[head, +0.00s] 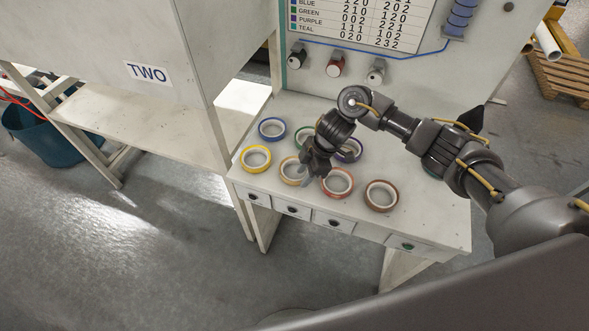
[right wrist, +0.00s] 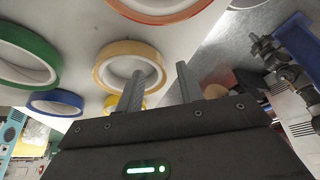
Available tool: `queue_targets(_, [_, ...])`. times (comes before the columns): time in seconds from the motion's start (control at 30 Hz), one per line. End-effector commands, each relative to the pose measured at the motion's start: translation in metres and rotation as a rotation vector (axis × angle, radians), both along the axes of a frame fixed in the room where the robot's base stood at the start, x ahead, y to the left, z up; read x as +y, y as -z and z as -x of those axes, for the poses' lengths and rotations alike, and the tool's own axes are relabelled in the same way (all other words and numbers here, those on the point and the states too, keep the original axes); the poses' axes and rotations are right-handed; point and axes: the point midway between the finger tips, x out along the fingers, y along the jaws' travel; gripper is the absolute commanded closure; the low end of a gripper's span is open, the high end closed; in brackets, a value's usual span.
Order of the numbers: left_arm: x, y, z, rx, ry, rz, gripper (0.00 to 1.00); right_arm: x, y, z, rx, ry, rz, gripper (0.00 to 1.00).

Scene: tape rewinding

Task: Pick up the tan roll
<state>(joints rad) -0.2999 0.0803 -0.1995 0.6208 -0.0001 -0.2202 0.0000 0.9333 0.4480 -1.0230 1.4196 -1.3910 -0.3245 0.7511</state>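The tan roll (head: 284,176) lies flat on the white workbench, between the yellow roll and the red-orange roll. My right gripper (head: 314,172) points down just right of it and hides part of its right side. In the right wrist view, the tan roll (right wrist: 128,46) shows behind the left finger. I cannot tell whether a finger touches the roll. My left gripper is not in view.
Close by lie the yellow roll (head: 245,165), red-orange roll (head: 338,197), blue roll (head: 263,134), green roll (head: 298,132), purple roll (head: 358,155) and brown roll (head: 370,203). A panel with knobs (head: 335,66) stands behind. The bench's right front is clear.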

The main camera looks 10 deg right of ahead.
Motion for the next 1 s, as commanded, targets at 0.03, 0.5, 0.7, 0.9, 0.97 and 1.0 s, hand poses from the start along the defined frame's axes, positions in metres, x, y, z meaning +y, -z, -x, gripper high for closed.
queue_targets(0.03, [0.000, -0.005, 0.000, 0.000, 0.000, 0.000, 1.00, 0.003, 0.005, 0.001, 0.004, 0.000, 0.001, 0.63])
queue_targets(0.5, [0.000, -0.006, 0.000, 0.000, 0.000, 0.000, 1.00, 0.010, 0.023, 0.000, -0.001, -0.001, 0.000, 0.70])
queue_targets(0.7, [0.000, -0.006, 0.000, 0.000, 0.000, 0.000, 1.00, 0.009, 0.022, -0.001, -0.001, -0.001, 0.000, 0.96])
queue_targets(0.9, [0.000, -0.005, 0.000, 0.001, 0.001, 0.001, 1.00, 0.009, 0.022, -0.001, -0.001, -0.001, 0.000, 1.00])
queue_targets(0.97, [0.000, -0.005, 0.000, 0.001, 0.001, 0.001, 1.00, 0.009, 0.022, -0.001, -0.001, -0.001, 0.000, 1.00])
queue_targets(1.0, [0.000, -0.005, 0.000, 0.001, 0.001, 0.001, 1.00, 0.009, 0.022, -0.001, -0.001, -0.001, 0.000, 1.00])
